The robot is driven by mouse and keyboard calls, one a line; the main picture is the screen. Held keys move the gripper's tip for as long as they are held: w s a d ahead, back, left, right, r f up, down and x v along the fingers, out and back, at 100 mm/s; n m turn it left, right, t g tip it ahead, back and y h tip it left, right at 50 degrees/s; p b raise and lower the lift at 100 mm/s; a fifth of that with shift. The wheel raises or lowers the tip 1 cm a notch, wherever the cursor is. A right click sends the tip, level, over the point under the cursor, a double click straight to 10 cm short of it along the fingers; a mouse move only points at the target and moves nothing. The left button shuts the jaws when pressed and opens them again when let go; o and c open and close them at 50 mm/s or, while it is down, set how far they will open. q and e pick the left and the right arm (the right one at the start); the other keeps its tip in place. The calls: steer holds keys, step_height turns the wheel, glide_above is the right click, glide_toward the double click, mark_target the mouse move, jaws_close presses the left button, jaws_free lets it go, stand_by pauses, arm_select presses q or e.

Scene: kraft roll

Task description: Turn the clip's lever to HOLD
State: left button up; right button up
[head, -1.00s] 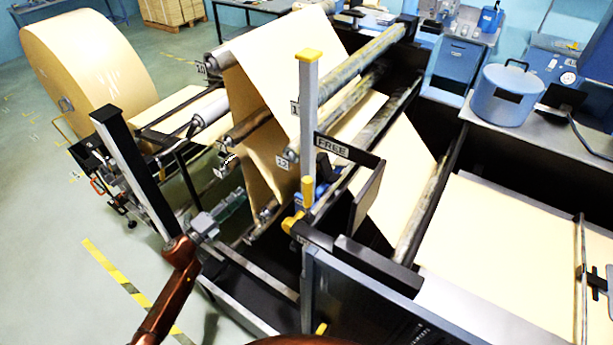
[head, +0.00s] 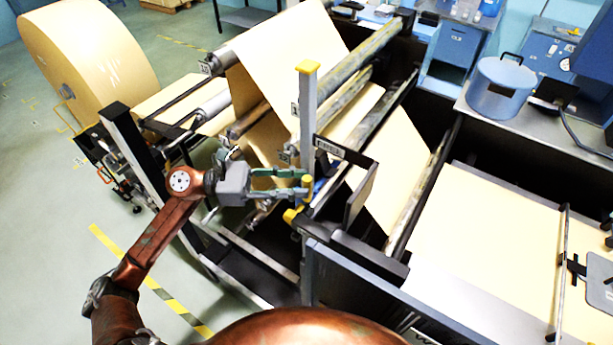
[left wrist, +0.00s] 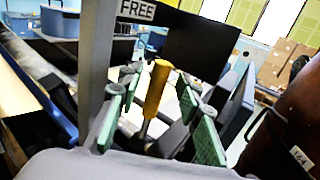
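The clip's lever has a yellow handle (head: 307,186) that stands roughly upright beside the grey post (head: 308,115). A yellow piece (head: 290,215) sits low beside it. The FREE plate (head: 329,148) is on the dark bracket by the post; I cannot see a HOLD label. My left gripper (head: 302,184) reaches the handle from the left with its fingers apart. In the left wrist view the yellow handle (left wrist: 157,88) stands between the two green-padded fingers (left wrist: 160,95), with gaps on both sides. The FREE plate (left wrist: 137,10) shows above it. My right gripper is out of view.
Kraft paper web (head: 285,65) runs over rollers behind the post. The big paper roll (head: 88,55) is at the back left. A dark panel (head: 360,195) stands just right of the lever. A black upright (head: 135,150) is behind my left arm.

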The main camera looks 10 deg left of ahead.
arm_select(q)
steer(key=shift+w+d+p, duration=0.15)
steer(key=shift+d+p, duration=0.05)
steer(key=shift+d, duration=0.45)
steer(key=shift+w+d+p, duration=0.15)
steer(key=shift+d+p, duration=0.05)
steer(key=shift+d, duration=0.4)
steer(key=shift+c, duration=0.6)
jaws_close()
